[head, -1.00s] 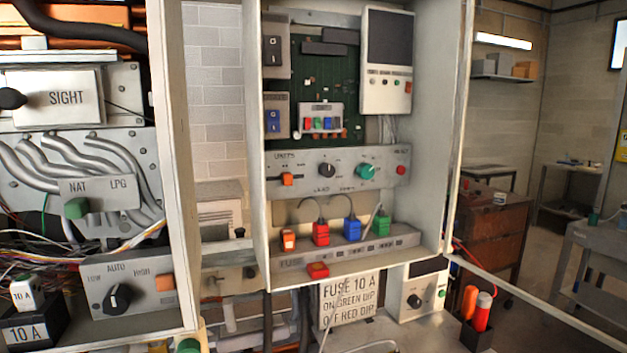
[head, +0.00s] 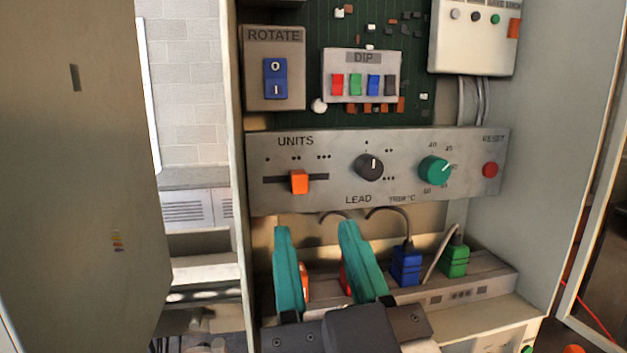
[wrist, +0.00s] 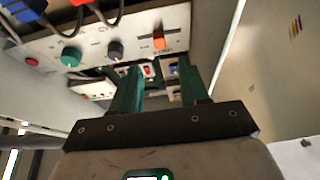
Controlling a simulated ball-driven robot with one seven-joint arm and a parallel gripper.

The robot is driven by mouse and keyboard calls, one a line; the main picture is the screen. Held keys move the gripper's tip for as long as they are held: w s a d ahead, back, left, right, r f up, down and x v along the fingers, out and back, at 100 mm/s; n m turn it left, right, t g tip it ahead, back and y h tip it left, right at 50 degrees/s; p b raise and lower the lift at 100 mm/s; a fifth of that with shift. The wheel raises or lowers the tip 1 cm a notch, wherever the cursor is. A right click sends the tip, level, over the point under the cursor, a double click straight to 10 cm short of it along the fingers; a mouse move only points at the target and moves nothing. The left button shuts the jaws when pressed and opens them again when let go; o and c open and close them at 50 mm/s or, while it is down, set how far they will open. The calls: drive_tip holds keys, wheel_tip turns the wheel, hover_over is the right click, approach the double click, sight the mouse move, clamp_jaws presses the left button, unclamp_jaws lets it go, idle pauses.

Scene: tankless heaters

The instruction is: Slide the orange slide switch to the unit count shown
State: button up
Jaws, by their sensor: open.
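The orange slide switch (head: 299,182) sits in a dark horizontal slot (head: 274,180) under the word UNITS, on a grey control panel (head: 400,192). Dot marks run above the slot; the switch stands near its middle, below the middle mark. It also shows in the wrist view (wrist: 158,40). My gripper (head: 316,226) has two teal fingers, open and empty, pointing up below the panel; the switch is above and slightly left of the gap in the head view. In the wrist view the open fingers (wrist: 155,72) also show, apart from the switch. I cannot make out which count is called for.
A black LEAD knob (head: 369,166), a green trim knob (head: 434,170) and a red reset button (head: 490,170) share the panel. Blue (head: 406,265) and green (head: 454,260) plugs with cables stand below. A cabinet wall (head: 235,150) bounds the left side.

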sight(300, 180)
drive_tip(key=p+x, duration=0.2)
drive_tip(key=x, duration=0.5)
drive_tip(key=shift+w+a, duration=0.15)
drive_tip(key=shift+w, duration=0.2)
clamp_jaws()
